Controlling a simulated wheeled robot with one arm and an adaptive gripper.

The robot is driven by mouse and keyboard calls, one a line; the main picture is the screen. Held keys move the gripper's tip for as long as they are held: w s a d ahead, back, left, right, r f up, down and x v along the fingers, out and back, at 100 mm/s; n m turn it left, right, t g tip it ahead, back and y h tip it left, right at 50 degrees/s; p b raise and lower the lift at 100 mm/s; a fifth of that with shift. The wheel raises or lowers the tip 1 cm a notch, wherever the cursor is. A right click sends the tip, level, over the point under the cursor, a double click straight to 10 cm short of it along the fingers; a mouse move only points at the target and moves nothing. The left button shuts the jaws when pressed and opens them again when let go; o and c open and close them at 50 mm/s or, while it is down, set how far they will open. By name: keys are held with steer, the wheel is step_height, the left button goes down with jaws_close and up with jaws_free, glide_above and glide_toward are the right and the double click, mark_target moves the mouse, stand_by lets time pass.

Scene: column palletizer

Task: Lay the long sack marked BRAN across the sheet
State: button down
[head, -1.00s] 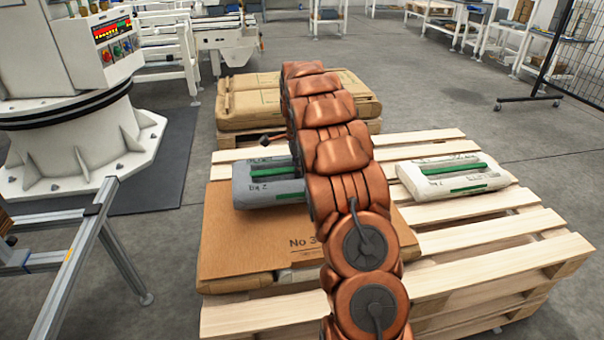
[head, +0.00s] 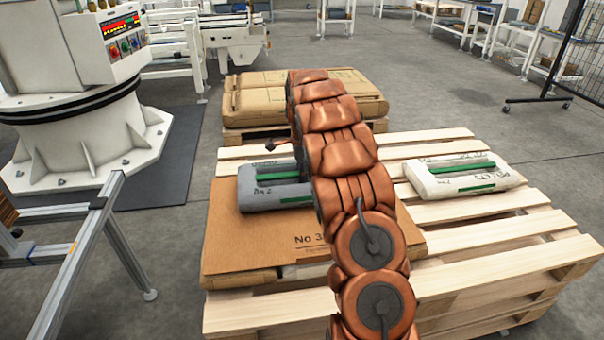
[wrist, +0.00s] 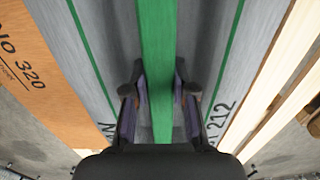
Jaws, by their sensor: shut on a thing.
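A long grey sack (head: 262,196) with green stripes is at the back part of the brown sheet (head: 245,245) on the near pallet. My arm hides its right part in the head view. In the wrist view the grey sack (wrist: 100,60) runs lengthwise, with the sheet to its left and bare slats to its right. Its lettering shows only partly, an "N" and "T 212"; I cannot read BRAN. My gripper (wrist: 159,80) is shut on the sack, one finger on each side of the green stripe. I cannot tell whether the sack touches the sheet.
A pale sack (head: 465,176) with green stripes lies on the bare slats of the near pallet (head: 500,228) at right. Brown sacks (head: 260,100) lie on a pallet behind. A metal frame (head: 95,235) stands at left, and a white machine (head: 75,110) beyond it.

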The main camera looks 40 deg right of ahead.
steer(key=shift+r, duration=0.1)
steer(key=c, duration=0.9)
jaws_free()
steer(key=shift+c, duration=0.2)
